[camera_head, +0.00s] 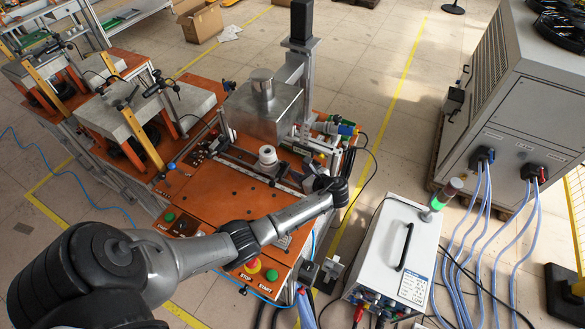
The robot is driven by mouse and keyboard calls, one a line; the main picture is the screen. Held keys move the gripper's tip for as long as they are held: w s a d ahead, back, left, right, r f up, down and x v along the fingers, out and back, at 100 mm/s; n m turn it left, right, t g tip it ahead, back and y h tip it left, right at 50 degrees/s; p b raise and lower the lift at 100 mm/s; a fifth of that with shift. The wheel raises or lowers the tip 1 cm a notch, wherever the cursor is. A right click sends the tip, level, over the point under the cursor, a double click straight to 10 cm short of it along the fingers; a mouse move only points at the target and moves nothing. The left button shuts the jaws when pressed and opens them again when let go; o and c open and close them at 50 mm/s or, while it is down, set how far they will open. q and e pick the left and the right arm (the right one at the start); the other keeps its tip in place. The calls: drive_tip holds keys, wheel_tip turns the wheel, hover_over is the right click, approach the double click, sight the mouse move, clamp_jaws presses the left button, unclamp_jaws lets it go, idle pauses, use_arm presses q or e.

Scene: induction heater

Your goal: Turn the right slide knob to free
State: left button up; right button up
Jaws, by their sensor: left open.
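My left arm reaches from the lower left across the orange machine table (190,185). My left gripper (315,180) is small and dark at the table's right side, near the end of the metal slide rail (238,163). It is open, and nothing shows held in it. I cannot clearly make out the right slide knob; the wrist and gripper cover part of that area. A white round part (267,155) stands on the slide, left of the gripper. My right gripper is not in view.
A metal box (265,110) and an upright column (301,50) stand behind the slide. A white power unit (385,250) and a large grey cabinet (520,100) stand right, with blue hoses.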

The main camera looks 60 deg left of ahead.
use_arm(q)
drive_tip(key=shift+v, duration=2.55)
